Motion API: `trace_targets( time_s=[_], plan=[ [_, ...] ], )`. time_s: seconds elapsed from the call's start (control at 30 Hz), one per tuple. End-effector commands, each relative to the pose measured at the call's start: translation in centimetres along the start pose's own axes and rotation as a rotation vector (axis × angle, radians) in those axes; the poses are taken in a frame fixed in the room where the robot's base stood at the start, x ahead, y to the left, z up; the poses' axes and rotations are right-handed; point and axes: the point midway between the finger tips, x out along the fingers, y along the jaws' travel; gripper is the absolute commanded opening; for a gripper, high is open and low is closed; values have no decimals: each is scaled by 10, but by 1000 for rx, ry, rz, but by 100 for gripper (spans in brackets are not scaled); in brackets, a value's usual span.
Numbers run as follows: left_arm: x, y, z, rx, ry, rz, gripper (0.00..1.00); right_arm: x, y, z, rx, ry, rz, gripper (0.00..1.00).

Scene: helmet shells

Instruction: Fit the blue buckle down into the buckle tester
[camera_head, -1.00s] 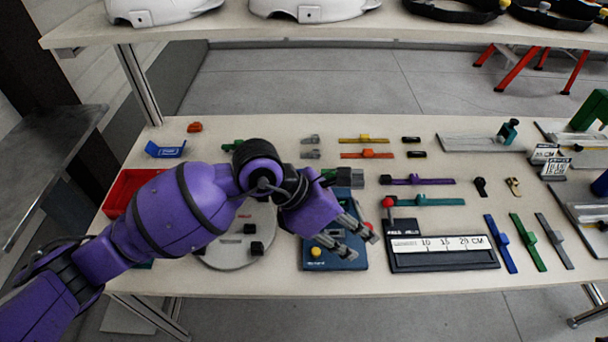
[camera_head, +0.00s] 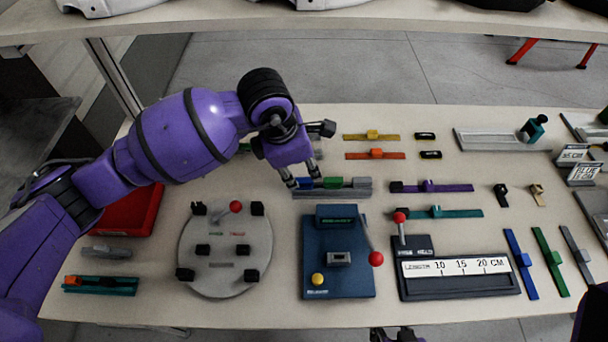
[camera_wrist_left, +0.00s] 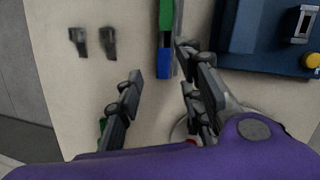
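The blue buckle (camera_head: 308,184) lies at the left end of a grey holder (camera_head: 350,193), next to a green piece (camera_head: 334,182). It also shows in the left wrist view (camera_wrist_left: 163,64). My left gripper (camera_head: 303,178) is open above the blue buckle, its fingers on either side of it in the left wrist view (camera_wrist_left: 158,62). I cannot tell whether they touch it. The buckle tester (camera_head: 327,276) is a dark blue box with a screen, a grey socket, a yellow button and a red-knobbed lever, nearer me. A dark part at the bottom edge looks like my right gripper (camera_head: 397,336).
A round grey fixture (camera_head: 226,275) with black blocks stands left of the tester. A length gauge (camera_head: 458,272) stands to its right. Coloured strips lie behind and right. A red bin (camera_head: 130,215) is at the left. A shelf (camera_head: 400,28) crosses above.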

Motion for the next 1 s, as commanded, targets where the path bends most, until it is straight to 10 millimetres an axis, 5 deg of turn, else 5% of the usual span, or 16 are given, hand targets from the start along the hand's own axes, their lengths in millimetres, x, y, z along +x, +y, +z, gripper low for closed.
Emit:
trace_targets(
  time_s=[0.4,0.7,1.0],
  plan=[
    [55,0,-6,0,0,-2,35,-4,4,4,-12,-12,0,40],
    [59,0,-6,2,-1,0,35,-2,1,0,-9,-2,-3,40],
    [59,1,-6,1,-1,0,0,-2,-2,-1,4,-2,-3,40]
  ],
)
